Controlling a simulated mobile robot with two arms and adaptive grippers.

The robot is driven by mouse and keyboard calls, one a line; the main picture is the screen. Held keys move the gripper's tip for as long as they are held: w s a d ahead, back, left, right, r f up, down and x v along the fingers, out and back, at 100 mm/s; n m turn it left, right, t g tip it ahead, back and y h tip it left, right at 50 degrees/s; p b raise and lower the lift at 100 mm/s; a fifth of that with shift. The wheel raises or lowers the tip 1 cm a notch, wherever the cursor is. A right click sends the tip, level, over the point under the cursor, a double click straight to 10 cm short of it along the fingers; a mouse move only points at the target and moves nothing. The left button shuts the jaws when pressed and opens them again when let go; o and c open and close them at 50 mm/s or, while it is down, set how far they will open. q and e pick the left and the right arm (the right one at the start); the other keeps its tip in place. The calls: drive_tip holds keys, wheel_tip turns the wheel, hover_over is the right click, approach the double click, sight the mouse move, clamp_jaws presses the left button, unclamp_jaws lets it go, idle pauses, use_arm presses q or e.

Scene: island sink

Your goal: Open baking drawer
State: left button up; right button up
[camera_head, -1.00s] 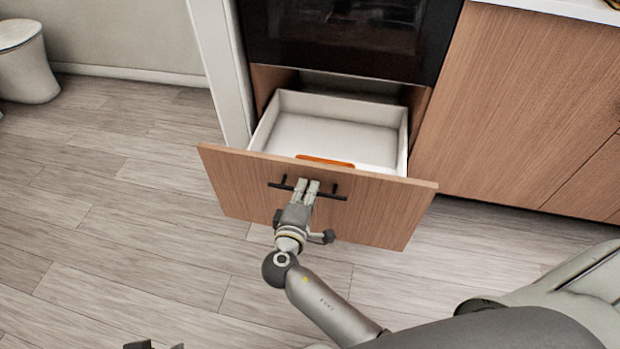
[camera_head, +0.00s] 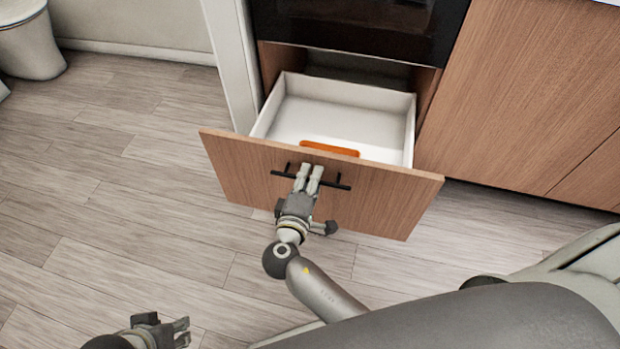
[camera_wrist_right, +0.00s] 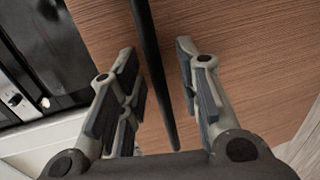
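The baking drawer is pulled well out below the oven, with its wooden front (camera_head: 375,205) tilted in the head view and its white box (camera_head: 345,95) showing. A black bar handle (camera_head: 335,184) crosses the front. My right gripper (camera_head: 309,175) is at this handle. In the wrist view, the handle (camera_wrist_right: 152,60) runs between the parted fingers of the right gripper (camera_wrist_right: 160,75), with a gap on each side. My left gripper (camera_head: 183,332) is low at the left, away from the drawer, with its fingers apart and empty.
An orange item (camera_head: 330,147) lies inside the drawer near its front. The dark oven (camera_head: 355,25) is above, and wooden cabinets (camera_head: 535,90) stand to the right. A pale bin-like object (camera_head: 30,45) is at the far left. The floor to the left is clear.

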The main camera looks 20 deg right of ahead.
drive_tip(key=v, duration=1.2)
idle(0.4)
